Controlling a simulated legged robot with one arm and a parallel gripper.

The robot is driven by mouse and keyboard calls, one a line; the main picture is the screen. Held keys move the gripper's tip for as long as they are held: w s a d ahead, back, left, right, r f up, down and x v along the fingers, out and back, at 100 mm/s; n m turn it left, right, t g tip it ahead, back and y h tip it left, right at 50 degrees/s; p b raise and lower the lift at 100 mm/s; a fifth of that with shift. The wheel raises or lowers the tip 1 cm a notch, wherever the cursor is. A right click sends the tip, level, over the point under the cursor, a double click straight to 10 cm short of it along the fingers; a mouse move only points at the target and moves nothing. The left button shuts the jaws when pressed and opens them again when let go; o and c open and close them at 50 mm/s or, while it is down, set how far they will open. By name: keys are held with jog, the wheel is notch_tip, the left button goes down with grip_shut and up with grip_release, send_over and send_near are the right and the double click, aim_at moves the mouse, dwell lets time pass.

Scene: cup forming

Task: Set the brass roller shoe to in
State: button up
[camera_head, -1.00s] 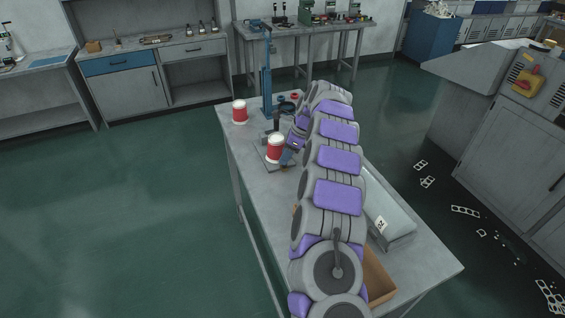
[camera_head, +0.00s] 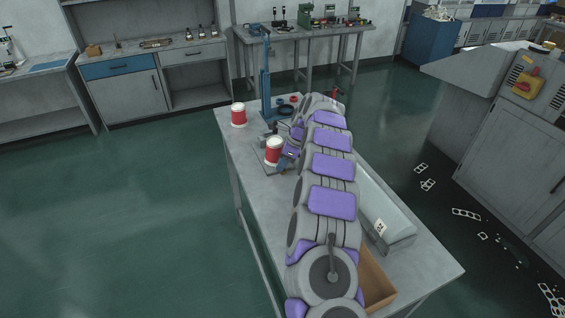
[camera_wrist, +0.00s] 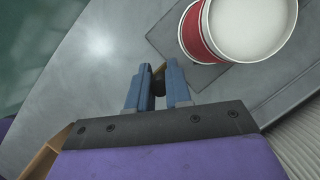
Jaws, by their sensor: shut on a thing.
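My gripper (camera_wrist: 159,78) shows in the wrist view as two blue fingers, shut on a small dark piece (camera_wrist: 159,90) with a brownish tip. I cannot tell whether this is the brass roller shoe; no other brass shoe is clear. A red and white cup-shaped form (camera_wrist: 246,28) stands just beyond and right of the fingers, apart from them, on a grey plate (camera_wrist: 176,64). In the head view the same form (camera_head: 274,152) stands beside my gripper (camera_head: 285,160), which is small and partly hidden there by my arm.
A second red and white form (camera_head: 239,115) stands at the table's far left corner. A blue upright stand (camera_head: 266,85) rises behind. A grey rounded case (camera_head: 388,218) and an open brown box (camera_head: 376,278) lie right of my arm. The table's (camera_head: 430,262) near right corner is bare.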

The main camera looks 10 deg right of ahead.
grip_shut()
jog(key=shift+w+r+p, duration=0.1)
jog(key=shift+p, duration=0.2)
jog(key=shift+w+p, duration=0.1)
jog(key=shift+p, duration=0.3)
jog(key=shift+w+p, duration=0.5)
jog(key=shift+p, duration=0.7)
jog(key=o, duration=0.6)
grip_release()
jog(key=shift+w, duration=0.1)
jog(key=shift+o, duration=0.3)
jog(key=shift+b, duration=0.35)
